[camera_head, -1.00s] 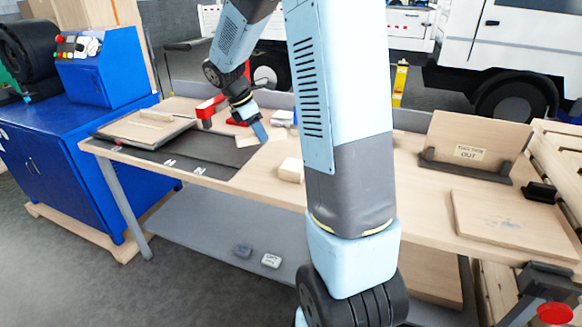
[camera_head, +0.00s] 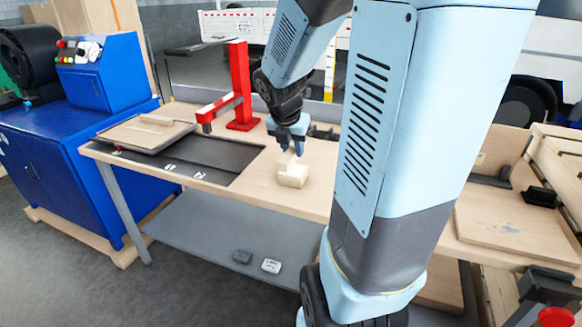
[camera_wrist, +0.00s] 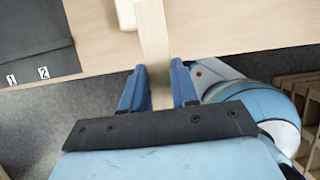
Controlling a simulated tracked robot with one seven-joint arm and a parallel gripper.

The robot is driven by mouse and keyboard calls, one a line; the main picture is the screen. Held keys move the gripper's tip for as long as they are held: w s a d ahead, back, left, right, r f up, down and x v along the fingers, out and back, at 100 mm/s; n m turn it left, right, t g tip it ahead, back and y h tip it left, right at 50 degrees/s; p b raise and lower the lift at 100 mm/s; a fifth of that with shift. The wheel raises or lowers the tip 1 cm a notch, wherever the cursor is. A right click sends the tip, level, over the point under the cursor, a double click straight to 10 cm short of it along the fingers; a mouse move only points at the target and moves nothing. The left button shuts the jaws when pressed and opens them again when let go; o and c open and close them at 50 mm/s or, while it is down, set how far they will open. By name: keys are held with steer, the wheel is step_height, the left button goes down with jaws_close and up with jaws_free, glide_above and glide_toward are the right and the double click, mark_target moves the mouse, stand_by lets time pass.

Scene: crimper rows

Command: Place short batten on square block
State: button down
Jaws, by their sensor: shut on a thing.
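My gripper (camera_head: 289,144) is over the bench, just above and behind the pale square block (camera_head: 293,175). In the wrist view my gripper (camera_wrist: 158,88) is shut on the short batten (camera_wrist: 153,45), a light wooden strip that runs between the fingers to the top of the picture. The batten's end (camera_head: 291,158) shows below the fingers in the head view. The square block also shows in the wrist view (camera_wrist: 126,14), at the top edge, just left of the batten. I cannot tell whether batten and block touch.
A red stand (camera_head: 241,90) with a side arm rises behind and left of the gripper. A dark mat (camera_head: 215,158) with numbered marks and a wooden board (camera_head: 140,137) lie at the left. Bare bench lies around the block. My arm hides the bench's middle right.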

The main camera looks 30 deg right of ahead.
steer(key=w+d+f, duration=0.4)
steer(key=w, duration=0.3)
glide_above(294, 168)
steer(key=s+a, duration=0.1)
steer(key=s, duration=0.1)
steer(key=f, duration=0.5)
steer(key=shift+w+a, duration=0.2)
steer(key=shift+w, duration=0.05)
steer(key=shift+w+f, duration=0.1)
steer(key=shift+f, duration=0.05)
steer(key=shift+w+d+f, duration=0.1)
steer(key=shift+f, duration=1.5)
steer(key=shift+f, duration=0.1)
steer(key=c, duration=0.9)
jaws_free()
steer(key=shift+o, duration=0.2)
